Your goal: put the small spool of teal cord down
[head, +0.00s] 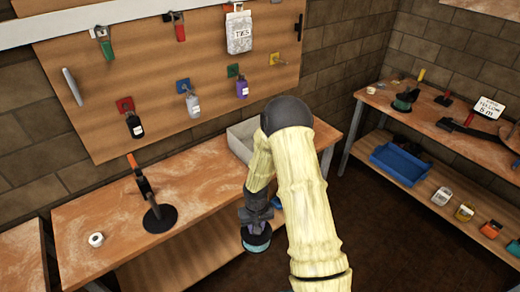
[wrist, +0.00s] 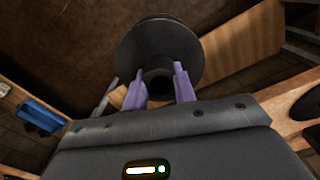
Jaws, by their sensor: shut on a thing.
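The small spool of teal cord (head: 257,246) hangs below my gripper (head: 256,218), with dark flanges and a teal band between them. It is in front of the near edge of the wooden workbench (head: 200,172), apart from the top as far as I can tell. In the wrist view, the two purple fingers of my gripper (wrist: 159,84) are shut on the hub of the spool (wrist: 140,45), whose round dark flange faces the camera. The cord is hidden in that view.
On the workbench are a white roll (head: 96,239), an upright stand with an orange tip (head: 159,218) and a grey box (head: 240,140), partly behind my arm. A pegboard (head: 150,85) hangs behind. The right bench holds another dark spool (head: 403,103) and a sign (head: 489,107); a blue bin (head: 400,163) is below.

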